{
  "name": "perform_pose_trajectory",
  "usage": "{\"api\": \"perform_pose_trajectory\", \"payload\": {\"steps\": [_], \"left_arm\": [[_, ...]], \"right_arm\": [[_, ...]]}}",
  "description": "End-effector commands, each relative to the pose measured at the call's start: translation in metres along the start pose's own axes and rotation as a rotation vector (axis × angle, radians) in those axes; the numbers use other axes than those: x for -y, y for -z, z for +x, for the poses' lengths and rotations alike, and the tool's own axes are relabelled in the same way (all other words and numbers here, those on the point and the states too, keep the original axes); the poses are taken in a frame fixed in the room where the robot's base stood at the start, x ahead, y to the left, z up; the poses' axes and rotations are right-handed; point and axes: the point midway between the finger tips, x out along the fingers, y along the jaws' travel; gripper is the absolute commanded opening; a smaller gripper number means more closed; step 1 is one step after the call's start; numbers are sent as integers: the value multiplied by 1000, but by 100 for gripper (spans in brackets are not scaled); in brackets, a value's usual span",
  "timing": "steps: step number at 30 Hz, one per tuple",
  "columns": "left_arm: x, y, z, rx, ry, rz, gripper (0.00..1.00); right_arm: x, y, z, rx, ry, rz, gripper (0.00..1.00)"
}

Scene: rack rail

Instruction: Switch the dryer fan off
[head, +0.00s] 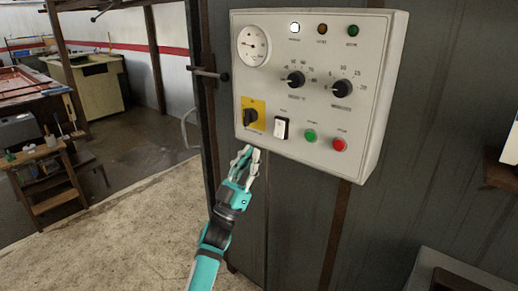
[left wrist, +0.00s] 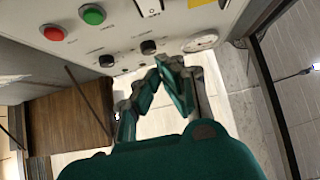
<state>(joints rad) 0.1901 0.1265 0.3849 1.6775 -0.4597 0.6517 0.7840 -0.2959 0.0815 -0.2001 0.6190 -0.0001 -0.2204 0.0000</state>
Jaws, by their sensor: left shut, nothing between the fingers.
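A pale grey control panel (head: 215,22) is mounted on a dark wall; it also shows along the top of the left wrist view (left wrist: 118,38). Its white rocker switch (head: 281,128) sits between a yellow plate with a black rotary switch (head: 250,116) and a green button (head: 310,136). The rocker also shows in the left wrist view (left wrist: 148,7). Its position and the labels are too small to read. My left gripper (head: 247,152) is shut and empty, just below the yellow plate in the head view, left of and below the rocker. Contact with the panel cannot be told. My right gripper is out of view.
The panel also carries a red button (head: 339,145), two black knobs (head: 295,79) (head: 342,88), a round gauge (head: 254,46) and a lit white lamp (head: 294,28). A dark door handle (head: 210,74) projects left of the panel.

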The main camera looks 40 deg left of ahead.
Motion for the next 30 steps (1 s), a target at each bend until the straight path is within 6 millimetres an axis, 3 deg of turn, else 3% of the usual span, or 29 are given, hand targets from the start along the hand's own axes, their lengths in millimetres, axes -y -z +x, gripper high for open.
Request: {"api": "perform_pose_trajectory", "payload": {"steps": [3,7,15,26,30], "left_arm": [[0,2,-21,2,-1,1,0],[0,6,-30,0,0,0,0],[0,8,-33,-2,0,0,0],[0,7,-33,0,0,-1,0],[1,-15,-43,55,23,-10,0]], "right_arm": [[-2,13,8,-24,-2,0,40],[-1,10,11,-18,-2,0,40],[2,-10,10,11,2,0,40],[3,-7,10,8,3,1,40],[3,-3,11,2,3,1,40]]}}
